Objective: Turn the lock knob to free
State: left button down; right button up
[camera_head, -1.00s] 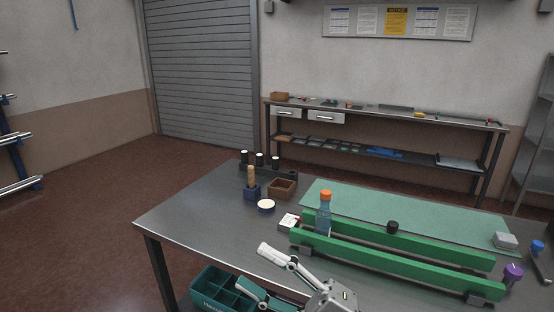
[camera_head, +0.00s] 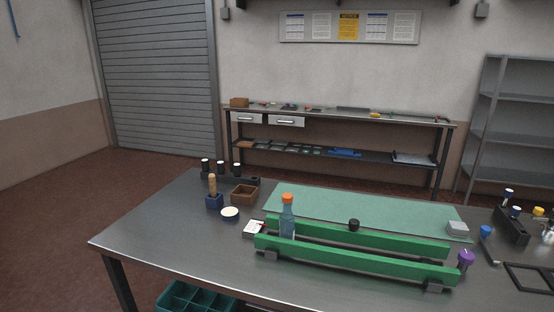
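A green two-rail fixture (camera_head: 340,266) lies along the front of the metal table. A small black knob (camera_head: 354,225) shows at its back rail. A purple knob-like piece (camera_head: 465,259) stands at the fixture's right end. I cannot tell from this view which of them is the lock knob or how it is set. A clear bottle with an orange cap (camera_head: 287,215) stands upright at the fixture's left part. Neither of my grippers is in view.
A green mat (camera_head: 385,209) lies behind the fixture, with a grey block (camera_head: 457,229) on it. A wooden box (camera_head: 244,194), a blue holder (camera_head: 214,202) and a white-topped round tin (camera_head: 229,213) stand left. A dark rack (camera_head: 511,226) stands right. The table's left front is clear.

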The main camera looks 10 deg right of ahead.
aim_at(466, 257)
jog(key=z, duration=1.6)
